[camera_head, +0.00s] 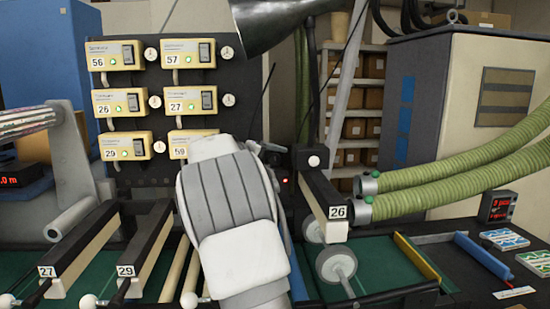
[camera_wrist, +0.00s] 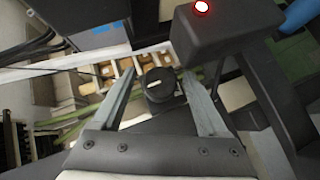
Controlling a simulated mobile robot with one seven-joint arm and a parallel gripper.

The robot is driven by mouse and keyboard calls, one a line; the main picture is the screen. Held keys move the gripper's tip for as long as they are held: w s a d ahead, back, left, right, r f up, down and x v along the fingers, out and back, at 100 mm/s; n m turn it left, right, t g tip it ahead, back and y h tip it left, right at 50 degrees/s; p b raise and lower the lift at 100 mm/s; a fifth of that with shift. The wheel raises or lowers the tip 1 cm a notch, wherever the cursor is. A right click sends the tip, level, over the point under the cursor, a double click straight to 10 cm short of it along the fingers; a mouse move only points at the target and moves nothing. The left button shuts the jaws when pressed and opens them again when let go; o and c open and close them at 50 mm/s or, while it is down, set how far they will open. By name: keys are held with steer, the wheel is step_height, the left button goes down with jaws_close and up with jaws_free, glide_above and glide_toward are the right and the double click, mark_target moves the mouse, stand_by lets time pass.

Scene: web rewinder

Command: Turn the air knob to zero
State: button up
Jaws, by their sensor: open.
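A black round knob (camera_wrist: 160,92) with a short white pointer line shows in the wrist view, and I take it for the air knob. The white line lies nearly level in that picture. My gripper (camera_wrist: 158,76) is open, with one finger on each side of the knob. I cannot tell whether either finger touches it. In the head view my arm covers the middle of the picture and hides the knob and most of my gripper.
A dark box with a lit red button (camera_wrist: 201,8) is close to the right finger. Numbered yellow units (camera_head: 190,54) with small dials fill the panel behind. Green hoses (camera_head: 450,170) run at right.

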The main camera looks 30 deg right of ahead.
steer(key=shift+d, duration=0.15)
jaws_close()
steer(key=shift+f, duration=0.1)
steer(key=shift+f+b, duration=0.15)
steer(key=shift+b, duration=0.45)
